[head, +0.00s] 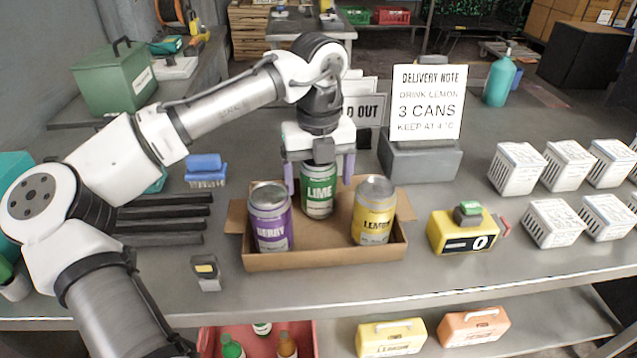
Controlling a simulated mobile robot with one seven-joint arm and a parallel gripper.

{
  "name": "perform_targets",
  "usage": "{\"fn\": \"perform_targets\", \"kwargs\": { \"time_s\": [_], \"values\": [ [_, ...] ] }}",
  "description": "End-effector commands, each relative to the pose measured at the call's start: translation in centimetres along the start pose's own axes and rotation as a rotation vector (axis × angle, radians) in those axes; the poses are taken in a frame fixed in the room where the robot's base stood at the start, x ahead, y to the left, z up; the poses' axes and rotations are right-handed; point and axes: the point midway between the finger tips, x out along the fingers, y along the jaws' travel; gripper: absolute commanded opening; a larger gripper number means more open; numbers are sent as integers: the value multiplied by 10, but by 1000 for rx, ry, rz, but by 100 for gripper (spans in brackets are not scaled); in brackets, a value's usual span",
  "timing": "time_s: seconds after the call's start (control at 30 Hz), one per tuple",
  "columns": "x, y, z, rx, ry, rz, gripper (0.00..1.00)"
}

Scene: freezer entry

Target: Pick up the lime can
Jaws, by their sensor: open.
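The lime can (318,193) is green and silver and stands upright in the open cardboard tray (325,258), behind the other two cans. A purple berry can (271,218) stands at the front left of the tray. A yellow lemon can (373,212) stands at the front right. My gripper (320,182) points down over the lime can. Its two purple fingers are open, one to each side of the can with gaps visible.
A delivery note sign (427,103) on a grey block stands behind and right of the tray. A yellow counter box (463,231) sits right of it, then several white vented boxes (516,168). A blue brush (205,170) and a small dark device (206,272) lie to the left.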

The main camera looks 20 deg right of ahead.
Motion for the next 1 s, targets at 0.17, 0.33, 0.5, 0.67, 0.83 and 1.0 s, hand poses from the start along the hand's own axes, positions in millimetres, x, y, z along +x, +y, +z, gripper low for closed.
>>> {"fn": "perform_targets", "kwargs": {
  "time_s": [0.17, 0.33, 0.5, 0.67, 0.83, 1.0],
  "values": [
    [0, 0, 0, 0, 0, 0, 81],
    [0, 0, 0, 0, 0, 0, 59],
    [0, 0, 0, 0, 0, 0, 36],
    [-1, 0, 0, 0, -1, 0, 25],
    [-2, 0, 0, 0, -1, 0, 25],
    [-10, -1, 0, 0, -1, -1, 25]
  ]
}}
